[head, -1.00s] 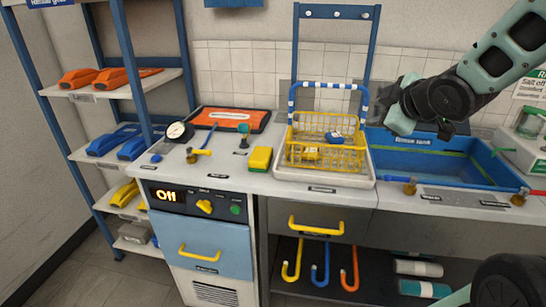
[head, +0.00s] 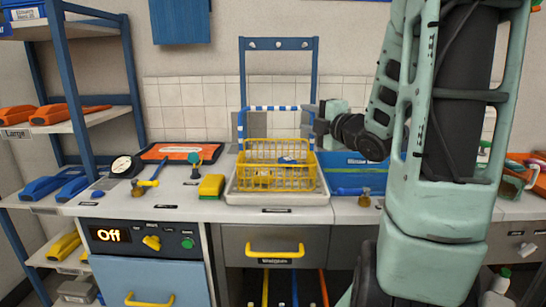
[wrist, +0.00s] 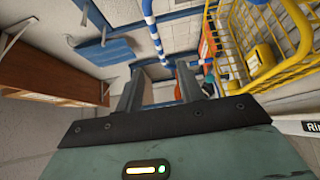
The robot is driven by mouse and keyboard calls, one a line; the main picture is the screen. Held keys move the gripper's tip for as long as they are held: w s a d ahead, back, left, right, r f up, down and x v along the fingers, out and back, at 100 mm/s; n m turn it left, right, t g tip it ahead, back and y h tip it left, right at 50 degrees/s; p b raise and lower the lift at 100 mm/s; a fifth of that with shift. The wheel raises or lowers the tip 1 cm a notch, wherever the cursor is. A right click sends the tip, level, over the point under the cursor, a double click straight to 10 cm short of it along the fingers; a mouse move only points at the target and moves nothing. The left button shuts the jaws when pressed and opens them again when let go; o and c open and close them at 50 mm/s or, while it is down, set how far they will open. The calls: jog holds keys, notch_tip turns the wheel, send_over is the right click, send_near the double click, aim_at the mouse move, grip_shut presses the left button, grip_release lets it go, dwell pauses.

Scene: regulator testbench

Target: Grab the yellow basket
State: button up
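The yellow wire basket (head: 277,182) stands upright on a white tray (head: 277,199) on the counter, with small items inside. A blue-and-white striped handle (head: 277,108) arches above it. My gripper (head: 314,124) is at the right end of this handle, above the basket's right side. In the wrist view the basket (wrist: 272,70) fills the upper right, and the striped handle (wrist: 151,27) runs down towards the gap between the fingers. My gripper (wrist: 160,92) is open there, its two fingers apart. I cannot tell whether the handle lies between them.
A yellow-green sponge (head: 211,186), a gauge (head: 122,166) and an orange-edged board (head: 182,152) are left of the basket. The blue sink (head: 345,160) is to the right, partly behind my arm. A blue frame (head: 243,75) rises behind the basket.

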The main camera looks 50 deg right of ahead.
aim_at(278, 108)
jog(key=p+x, duration=0.8)
jog(key=p, duration=0.1)
jog(key=shift+w+d+p, duration=0.15)
jog(key=shift+w+p, duration=0.05)
jog(key=shift+p, duration=0.1)
jog(key=p+x, duration=0.2)
jog(key=x, duration=0.2)
jog(key=shift+w+r, duration=0.15)
jog(key=shift+w, duration=0.65)
grip_shut()
dwell(0.5)
